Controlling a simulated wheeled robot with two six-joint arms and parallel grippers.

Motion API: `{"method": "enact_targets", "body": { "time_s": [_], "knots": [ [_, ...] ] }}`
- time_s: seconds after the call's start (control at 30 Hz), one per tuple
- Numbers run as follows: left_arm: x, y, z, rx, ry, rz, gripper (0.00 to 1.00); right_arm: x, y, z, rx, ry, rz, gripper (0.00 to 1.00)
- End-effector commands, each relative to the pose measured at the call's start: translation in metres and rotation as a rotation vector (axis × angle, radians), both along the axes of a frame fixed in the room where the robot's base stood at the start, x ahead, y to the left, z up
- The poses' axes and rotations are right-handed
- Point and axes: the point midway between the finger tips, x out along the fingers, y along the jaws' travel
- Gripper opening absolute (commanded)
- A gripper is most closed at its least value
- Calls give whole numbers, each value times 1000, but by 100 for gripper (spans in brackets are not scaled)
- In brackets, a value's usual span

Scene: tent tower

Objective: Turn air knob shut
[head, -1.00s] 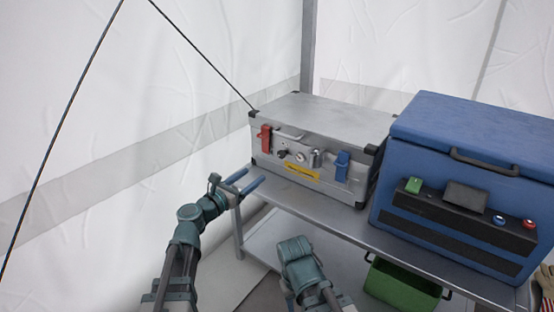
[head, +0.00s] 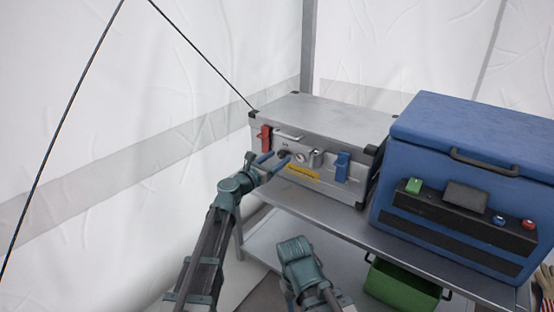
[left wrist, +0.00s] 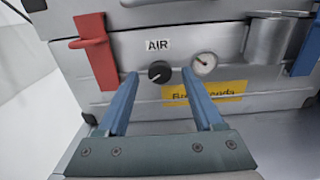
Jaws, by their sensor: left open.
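The black air knob (left wrist: 159,72) is on the front of the silver case, under the AIR label (left wrist: 157,45), in the left wrist view. In the head view the knob (head: 284,154) shows small at the tips of my left gripper. My left gripper (head: 276,159) is open, its two blue fingers pointing at the case front. In the left wrist view the fingers (left wrist: 158,82) stand on either side below the knob, with a gap on each side and nothing between them. My right arm is at the bottom middle of the head view; its gripper's fingers are not visible.
The silver case (head: 325,112) stands on a metal shelf (head: 380,236). It has a red latch (left wrist: 95,50), a blue latch (head: 342,166), a round gauge (left wrist: 204,63) and a yellow label (left wrist: 217,91). A blue cooler (head: 480,135) stands right of it. A green bin (head: 402,288) is below.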

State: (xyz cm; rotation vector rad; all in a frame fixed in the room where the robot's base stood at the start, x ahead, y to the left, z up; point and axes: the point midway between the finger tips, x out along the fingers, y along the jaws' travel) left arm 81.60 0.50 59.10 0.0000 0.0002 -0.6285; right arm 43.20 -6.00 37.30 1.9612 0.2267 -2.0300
Motion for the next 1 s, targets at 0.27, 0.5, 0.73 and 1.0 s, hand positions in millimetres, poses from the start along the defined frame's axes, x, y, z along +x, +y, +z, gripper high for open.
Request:
{"method": "enact_targets", "body": {
  "time_s": [0.27,0.5,0.73,1.0],
  "knots": [
    [3,-3,0,0,0,0,68,0,0,0,0,0,0,50],
    [3,-2,0,0,0,0,41,0,0,0,0,0,0,50],
    [3,-2,0,0,0,0,0,0,0,0,0,0,0,50],
    [3,-2,0,11,-8,0,0,0,0,0,0,0,0,50]
  ]
}}
